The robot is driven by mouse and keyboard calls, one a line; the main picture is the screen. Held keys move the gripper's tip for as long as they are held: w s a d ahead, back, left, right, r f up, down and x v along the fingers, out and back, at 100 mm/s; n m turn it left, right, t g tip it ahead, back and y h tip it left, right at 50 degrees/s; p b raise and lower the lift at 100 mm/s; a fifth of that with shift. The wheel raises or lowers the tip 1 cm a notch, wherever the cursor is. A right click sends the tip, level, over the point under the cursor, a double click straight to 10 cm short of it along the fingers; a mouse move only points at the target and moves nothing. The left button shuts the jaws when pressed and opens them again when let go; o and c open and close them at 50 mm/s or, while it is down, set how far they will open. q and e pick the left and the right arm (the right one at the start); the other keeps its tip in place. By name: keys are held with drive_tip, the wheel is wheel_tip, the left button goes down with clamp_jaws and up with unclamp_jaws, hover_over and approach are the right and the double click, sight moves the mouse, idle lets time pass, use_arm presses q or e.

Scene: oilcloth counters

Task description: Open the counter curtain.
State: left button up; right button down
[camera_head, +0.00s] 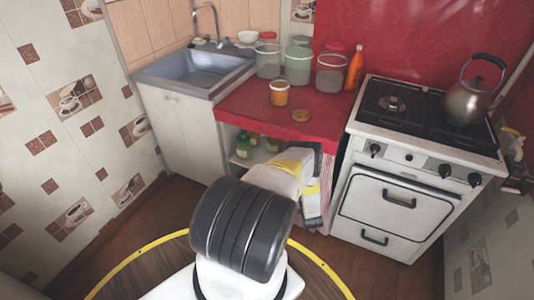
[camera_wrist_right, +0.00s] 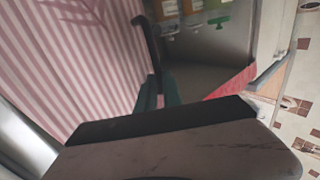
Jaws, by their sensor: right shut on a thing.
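The counter curtain (camera_head: 327,180) is pink-and-white striped cloth under the right end of the red counter (camera_head: 290,117). It hangs bunched in a narrow strip beside the stove. In the right wrist view the curtain (camera_wrist_right: 70,60) fills the left side in vertical folds. My right arm reaches from the bottom centre to the counter front and hides part of the opening. My right gripper (camera_wrist_right: 143,22) is shut on the curtain's edge, with a dark finger against the cloth. To the left, the space under the counter is uncovered. My left gripper is out of view.
Jars (camera_head: 243,147) stand on the shelf under the counter. Glass jars, an orange bottle (camera_head: 355,67) and a small orange jar (camera_head: 279,93) stand on top. The stove (camera_head: 400,190) with a kettle (camera_head: 468,101) is close on the right. The sink cabinet (camera_head: 187,130) is left.

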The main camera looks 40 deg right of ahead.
drive_tip(key=c, duration=1.5)
unclamp_jaws()
drive_tip(key=v, duration=0.7)
drive_tip(key=shift+s+a, duration=0.25)
drive_tip(key=shift+s, duration=0.1)
